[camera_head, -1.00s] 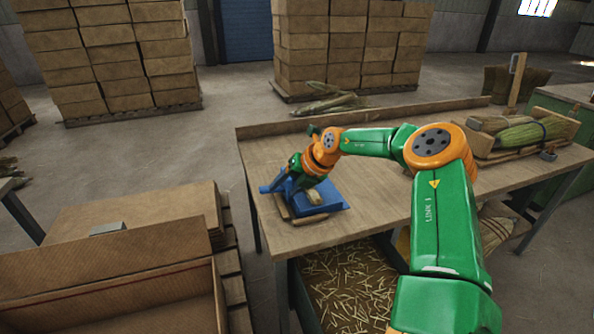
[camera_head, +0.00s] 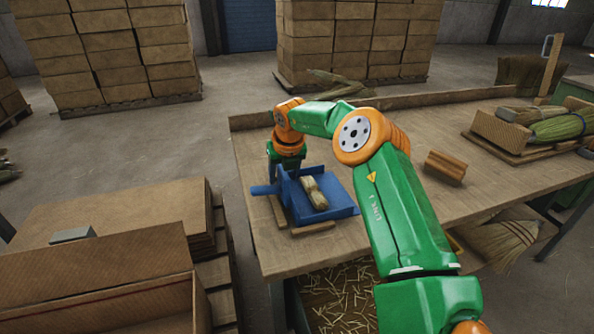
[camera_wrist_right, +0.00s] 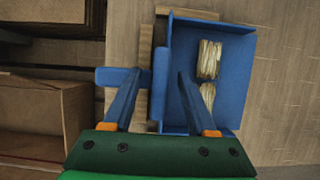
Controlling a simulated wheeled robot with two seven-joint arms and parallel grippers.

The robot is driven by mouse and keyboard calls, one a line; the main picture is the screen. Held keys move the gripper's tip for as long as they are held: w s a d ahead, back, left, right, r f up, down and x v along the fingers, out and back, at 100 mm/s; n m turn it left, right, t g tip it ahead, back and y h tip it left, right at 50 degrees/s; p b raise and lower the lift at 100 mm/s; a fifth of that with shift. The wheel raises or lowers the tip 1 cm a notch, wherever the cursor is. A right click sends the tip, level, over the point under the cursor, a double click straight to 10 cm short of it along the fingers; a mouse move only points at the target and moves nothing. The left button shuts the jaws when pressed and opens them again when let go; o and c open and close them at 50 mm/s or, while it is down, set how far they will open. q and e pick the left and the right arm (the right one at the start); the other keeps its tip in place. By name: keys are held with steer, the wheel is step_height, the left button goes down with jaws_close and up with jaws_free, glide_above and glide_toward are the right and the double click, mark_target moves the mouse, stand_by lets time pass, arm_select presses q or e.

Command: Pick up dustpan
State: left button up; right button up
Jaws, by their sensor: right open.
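The blue dustpan (camera_head: 335,205) lies on wooden slats at the left end of the workbench, its handle (camera_head: 264,190) pointing left. A pale straw bundle (camera_head: 314,193) with a tied middle lies inside it. My right gripper (camera_head: 284,170) is over the dustpan's handle end, pointing down. In the right wrist view the gripper (camera_wrist_right: 158,72) is open. One finger is by the handle (camera_wrist_right: 108,77), the other over the pan floor (camera_wrist_right: 235,75), with the pan's rear wall between them. I cannot tell whether the fingers touch it. My left gripper is out of view.
The workbench (camera_head: 420,225) has a raised back edge. A small wooden block (camera_head: 446,165) sits on it, and a wooden cradle (camera_head: 500,134) with green straw is at the right. Cardboard boxes (camera_head: 120,215) stand left of the bench. The bench surface around the dustpan is mostly clear.

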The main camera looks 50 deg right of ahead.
steer(key=shift+w+d+f, duration=0.1)
steer(key=shift+d+f, duration=0.05)
steer(key=shift+f, duration=0.05)
steer(key=shift+r, duration=0.1)
steer(key=shift+c, duration=1.1)
jaws_close()
